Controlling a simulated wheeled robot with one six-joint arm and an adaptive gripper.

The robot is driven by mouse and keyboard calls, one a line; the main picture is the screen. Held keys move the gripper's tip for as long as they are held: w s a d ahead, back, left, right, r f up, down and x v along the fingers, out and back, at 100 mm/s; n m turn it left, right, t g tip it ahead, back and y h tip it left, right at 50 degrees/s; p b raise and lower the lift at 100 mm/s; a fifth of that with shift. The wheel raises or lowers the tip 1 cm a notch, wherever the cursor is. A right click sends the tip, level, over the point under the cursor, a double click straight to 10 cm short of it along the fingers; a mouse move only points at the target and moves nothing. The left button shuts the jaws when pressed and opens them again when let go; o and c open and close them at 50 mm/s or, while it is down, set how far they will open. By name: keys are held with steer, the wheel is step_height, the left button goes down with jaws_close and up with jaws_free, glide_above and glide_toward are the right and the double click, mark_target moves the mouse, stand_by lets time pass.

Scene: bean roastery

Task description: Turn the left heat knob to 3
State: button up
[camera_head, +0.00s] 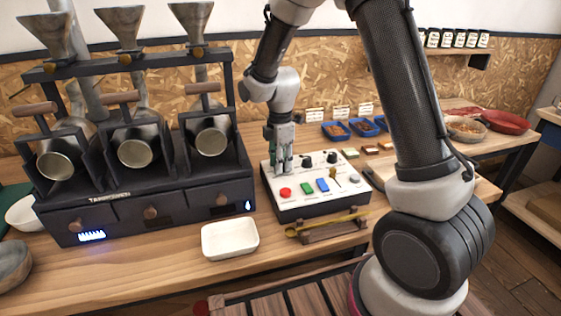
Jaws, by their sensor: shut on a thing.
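The control box (300,207) stands on the wooden bench in the middle of the view, with a white sloped top and dark sides. My gripper (283,168) points down at the back left of its top, shut on the left heat knob, which is mostly hidden by the fingers. Two other black knobs, a middle one (308,161) and a right one (331,158), show along the back of the panel. The marks around the held knob are too small and covered to read, so I cannot tell its setting.
The panel also bears a red button (286,192), green and blue switches, and a small lever. A three-drum roaster (150,207) stands close on the left. A white tray (230,240) and a wooden rest with a long scoop (335,226) lie in front.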

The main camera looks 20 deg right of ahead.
steer(key=m, duration=1.4)
steer(key=shift+m, duration=0.3)
steer(key=m, duration=0.3)
steer(key=shift+m, duration=0.3)
steer(key=m, duration=0.3)
steer(key=shift+m, duration=0.4)
steer(key=m, duration=0.6)
steer(key=o, duration=1)
